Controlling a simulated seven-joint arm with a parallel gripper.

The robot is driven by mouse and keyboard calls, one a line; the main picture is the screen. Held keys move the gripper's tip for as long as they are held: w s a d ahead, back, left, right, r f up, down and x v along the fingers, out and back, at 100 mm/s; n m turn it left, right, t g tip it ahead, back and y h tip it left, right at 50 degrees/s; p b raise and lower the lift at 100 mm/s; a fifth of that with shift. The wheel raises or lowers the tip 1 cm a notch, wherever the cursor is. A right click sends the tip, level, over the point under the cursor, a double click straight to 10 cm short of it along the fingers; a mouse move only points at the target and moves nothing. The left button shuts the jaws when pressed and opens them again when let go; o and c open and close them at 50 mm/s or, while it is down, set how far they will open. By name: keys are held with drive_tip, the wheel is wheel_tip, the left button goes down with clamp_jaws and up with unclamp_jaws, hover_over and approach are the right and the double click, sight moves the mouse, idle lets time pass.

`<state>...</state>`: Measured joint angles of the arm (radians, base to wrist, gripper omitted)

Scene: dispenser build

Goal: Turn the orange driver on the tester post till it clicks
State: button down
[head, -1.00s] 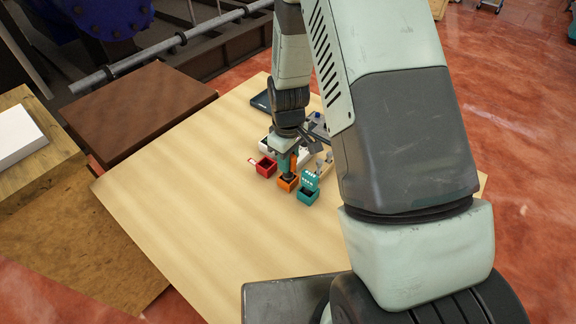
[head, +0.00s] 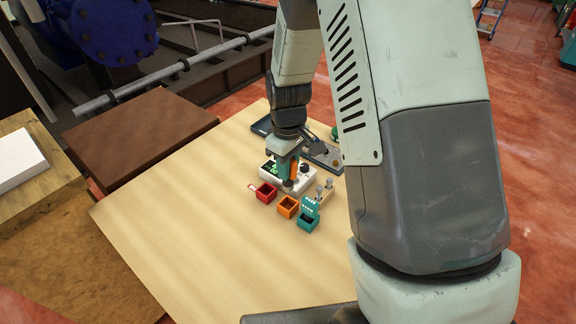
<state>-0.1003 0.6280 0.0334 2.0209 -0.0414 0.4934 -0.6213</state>
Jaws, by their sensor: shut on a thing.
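My gripper (head: 287,171) points down and is shut on the orange driver (head: 294,168), of which only a narrow orange strip shows beside the fingers. The driver is upright, with its lower end over the front part of the white tester (head: 304,181). The tester has a green-lit display (head: 272,168) on its left and a dark knob (head: 304,168) on its right. The tester post is hidden behind or under the gripper and driver, so I cannot tell whether the driver touches it.
A red bin (head: 266,195), an orange bin (head: 287,208) and a teal bin (head: 307,224) stand in front of the tester. A small wooden rack (head: 327,191) is to the right. A dark tray (head: 322,155) lies behind. The table's left and front (head: 190,225) are clear.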

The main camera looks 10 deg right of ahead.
drive_tip(key=w+d, duration=0.3)
drive_tip(key=w, duration=0.5)
drive_tip(key=shift+s+a+f, duration=0.1)
drive_tip(key=shift+f, duration=0.9)
drive_tip(key=shift+s+a+f, duration=0.1)
drive_tip(key=shift+f, duration=0.85)
drive_tip(key=shift+f, duration=0.9)
drive_tip(key=m, duration=0.3)
drive_tip(key=shift+r, duration=0.15)
drive_tip(key=shift+r, duration=2.1)
